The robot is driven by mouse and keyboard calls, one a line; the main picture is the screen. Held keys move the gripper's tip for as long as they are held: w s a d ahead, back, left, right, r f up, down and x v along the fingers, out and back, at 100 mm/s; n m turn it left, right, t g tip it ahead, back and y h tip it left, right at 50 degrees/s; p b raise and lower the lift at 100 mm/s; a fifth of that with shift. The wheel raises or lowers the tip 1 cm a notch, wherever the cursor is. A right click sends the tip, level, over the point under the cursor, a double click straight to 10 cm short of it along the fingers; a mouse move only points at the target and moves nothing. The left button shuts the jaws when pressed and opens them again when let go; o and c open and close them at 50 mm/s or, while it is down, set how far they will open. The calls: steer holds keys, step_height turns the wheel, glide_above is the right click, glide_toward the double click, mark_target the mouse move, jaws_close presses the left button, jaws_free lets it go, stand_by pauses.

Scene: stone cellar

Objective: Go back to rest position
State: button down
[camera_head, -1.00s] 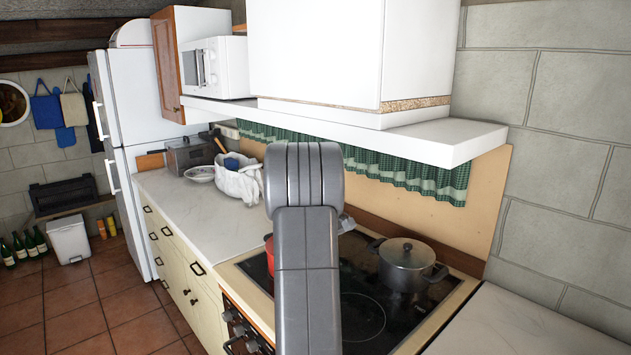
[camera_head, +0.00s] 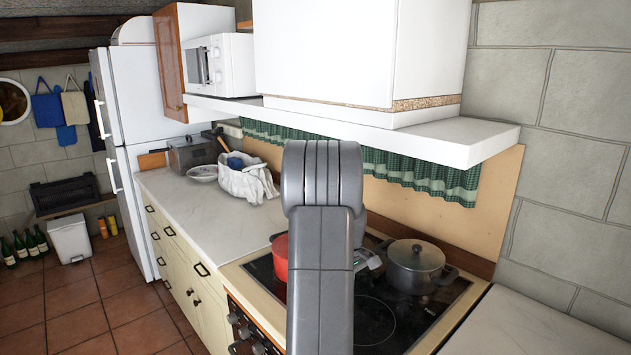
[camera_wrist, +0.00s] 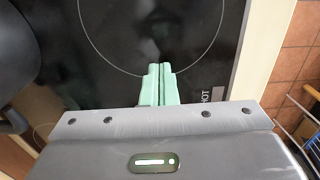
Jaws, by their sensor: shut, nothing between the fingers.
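My gripper shows in the wrist view (camera_wrist: 160,72), its two pale green fingers together with nothing between them, above the black glass of the stove top (camera_wrist: 115,88). In the head view my grey arm stands in front of the stove top (camera_head: 375,320) and hides part of it. A small part of my gripper's end shows just right of the arm, over the stove; its fingers are not clear there. A lidded grey pot (camera_head: 415,268) stands on the right of the stove. A red pot (camera_head: 280,257) stands on the left, partly hidden by my arm.
A white shelf (camera_head: 440,145) with a green checked curtain (camera_head: 405,172) overhangs the stove. The counter (camera_head: 205,225) holds a white cloth-lined basket (camera_head: 247,180) and a plate (camera_head: 203,173). A white fridge (camera_head: 140,130) stands at the left. The tiled floor (camera_head: 75,310) is clear at front left.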

steer(key=s+d+b, duration=0.4)
steer(key=s+d, duration=1.2)
steer(key=s, duration=0.2)
step_height(320, 180, up, 10)
steer(key=shift+w+a+f+p, duration=0.15)
steer(key=shift+w+a+p, duration=0.1)
steer(key=shift+p, duration=0.1)
